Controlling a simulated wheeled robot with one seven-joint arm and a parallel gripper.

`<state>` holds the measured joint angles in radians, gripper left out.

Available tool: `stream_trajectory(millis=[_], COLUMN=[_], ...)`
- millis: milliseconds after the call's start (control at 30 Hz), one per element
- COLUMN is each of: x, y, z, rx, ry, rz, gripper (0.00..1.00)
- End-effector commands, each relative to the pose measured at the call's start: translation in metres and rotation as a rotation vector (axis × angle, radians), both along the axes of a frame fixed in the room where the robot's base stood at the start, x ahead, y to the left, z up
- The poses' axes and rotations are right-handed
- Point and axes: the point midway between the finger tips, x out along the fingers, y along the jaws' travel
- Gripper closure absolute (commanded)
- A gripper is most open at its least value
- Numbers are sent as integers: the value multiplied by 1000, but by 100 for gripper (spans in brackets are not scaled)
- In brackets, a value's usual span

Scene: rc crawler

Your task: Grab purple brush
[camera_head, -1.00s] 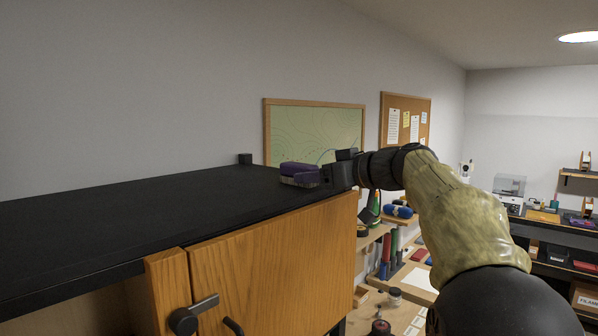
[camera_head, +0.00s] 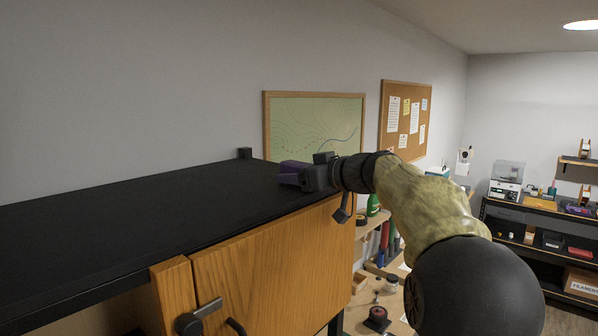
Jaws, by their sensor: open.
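The purple brush (camera_head: 292,167) lies on the black top of the cabinet (camera_head: 150,207), near its far right end. My gripper (camera_head: 291,179) reaches in from the right, low over the cabinet top, with its fingers at the brush. The gripper is open. It hides the right part and most of the lower part of the brush, so I cannot tell whether the fingers stand around it or only in front of it.
The rest of the top is clear. A wooden door with a dark handle (camera_head: 199,316) is below. A workbench with tools lies lower right.

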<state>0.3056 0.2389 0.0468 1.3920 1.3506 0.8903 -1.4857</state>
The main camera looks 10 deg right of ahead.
Motion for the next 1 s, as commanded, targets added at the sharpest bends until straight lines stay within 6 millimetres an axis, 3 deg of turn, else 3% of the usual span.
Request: stream_trajectory(millis=[233, 467, 500, 800, 1000], x=[0, 0, 0, 0, 0], y=[0, 0, 0, 0, 0], z=[0, 0, 0, 2, 16], rx=[0, 0, 0, 1, -1], ry=[0, 0, 0, -1, -4], rz=[0, 0, 0, 0, 0], gripper=[40, 85, 87, 87, 87])
